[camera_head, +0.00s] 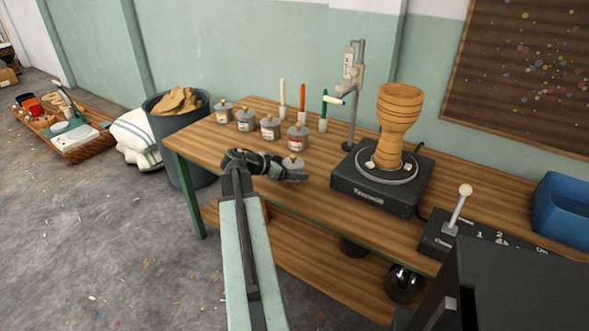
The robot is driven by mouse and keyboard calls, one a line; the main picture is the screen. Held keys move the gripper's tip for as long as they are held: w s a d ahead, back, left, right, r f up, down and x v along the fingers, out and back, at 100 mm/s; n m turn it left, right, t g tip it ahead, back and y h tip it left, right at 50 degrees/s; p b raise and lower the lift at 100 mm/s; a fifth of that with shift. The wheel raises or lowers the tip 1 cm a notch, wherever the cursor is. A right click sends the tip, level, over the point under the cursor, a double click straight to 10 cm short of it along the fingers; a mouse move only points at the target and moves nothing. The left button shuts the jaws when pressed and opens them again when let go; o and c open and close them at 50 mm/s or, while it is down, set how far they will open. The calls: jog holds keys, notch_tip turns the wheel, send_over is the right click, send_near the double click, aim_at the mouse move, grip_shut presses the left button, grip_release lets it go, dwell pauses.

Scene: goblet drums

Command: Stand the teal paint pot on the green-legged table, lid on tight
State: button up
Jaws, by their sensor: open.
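The wooden table (190,146) has green legs. Several small grey lidded pots stand in a row at its back left: one far left (223,113), one with a bluish label (245,121), one in the middle (269,129) and one with a red label (297,139). Another lidded pot (292,162) is right at my gripper (292,171), near the front edge, its lower part hidden by the fingers. I cannot tell its colour, or which pot is teal. My gripper is open; whether its fingers touch this pot is unclear.
A black turntable (372,200) bears a wooden goblet drum (396,125). Behind the pots stand upright brushes (303,100) and a metal stand (354,90). A control box with lever (450,235) and a blue bin (565,215) are at right. A dark barrel (180,150) stands left.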

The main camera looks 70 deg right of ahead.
jog(key=p+v, duration=0.5)
jog(key=v, duration=0.6)
jog(key=shift+r, duration=0.15)
jog(key=shift+w+a+r, duration=0.1)
jog(key=shift+w+a, duration=0.15)
jog(key=shift+a, duration=0.1)
jog(key=w+a+f+n+t+y, duration=0.1)
jog(key=w+a+f+n+t, duration=0.2)
jog(key=w+a, duration=0.5)
jog(key=w+a+f+n+t+y, duration=0.1)
jog(key=w+a+f+n+y, duration=0.15)
jog(key=w+a+n, duration=0.5)
jog(key=w+a+f+n+t+y, duration=0.15)
jog(key=w+a+f, duration=0.3)
jog(key=a, duration=0.65)
jog(key=w+a+f+n+y, duration=0.1)
jog(key=a+n, duration=0.5)
jog(key=a, duration=1)
jog(key=w+a+f+n+t+y, duration=0.1)
jog(key=w+a+n+y, duration=0.3)
jog(key=a, duration=1.2)
jog(key=n, duration=0.3)
jog(key=shift+f, duration=0.25)
